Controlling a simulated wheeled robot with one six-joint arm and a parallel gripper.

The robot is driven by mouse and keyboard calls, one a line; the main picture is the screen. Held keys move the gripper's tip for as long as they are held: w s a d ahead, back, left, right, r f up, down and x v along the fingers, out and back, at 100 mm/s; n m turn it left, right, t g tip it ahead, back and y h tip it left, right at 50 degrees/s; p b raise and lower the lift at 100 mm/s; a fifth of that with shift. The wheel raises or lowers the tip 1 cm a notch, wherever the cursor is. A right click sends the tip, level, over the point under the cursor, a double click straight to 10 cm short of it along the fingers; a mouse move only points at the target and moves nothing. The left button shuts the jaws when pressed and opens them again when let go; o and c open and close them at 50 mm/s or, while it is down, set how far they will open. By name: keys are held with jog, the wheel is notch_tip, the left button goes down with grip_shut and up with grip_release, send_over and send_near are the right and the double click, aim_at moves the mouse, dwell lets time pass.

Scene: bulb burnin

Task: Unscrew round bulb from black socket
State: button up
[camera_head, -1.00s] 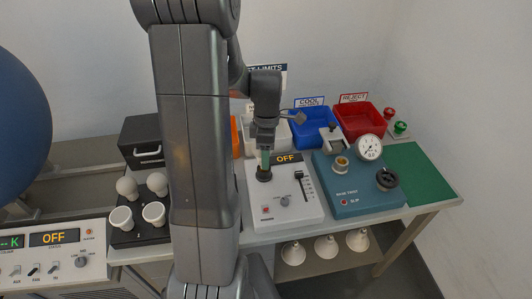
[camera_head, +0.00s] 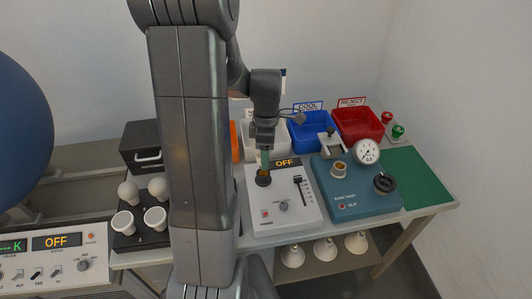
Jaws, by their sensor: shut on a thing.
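My gripper (camera_head: 264,163) points straight down over the black socket (camera_head: 263,181) on the white control box. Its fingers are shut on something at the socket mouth. The round bulb there is mostly hidden by the fingers; I cannot make out its shape or whether its base is still in the socket. An amber patch shows just above the socket rim.
The white box (camera_head: 302,211) has an OFF display and a slider. A teal test box (camera_head: 353,199) with a gauge stands right. Bins, including blue COOL (camera_head: 312,138) and red REJECT (camera_head: 362,127), line the back. A black bulb rack (camera_head: 139,237) stands left.

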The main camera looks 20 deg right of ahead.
jog(key=shift+r+p, duration=2)
jog(key=shift+r, duration=0.55)
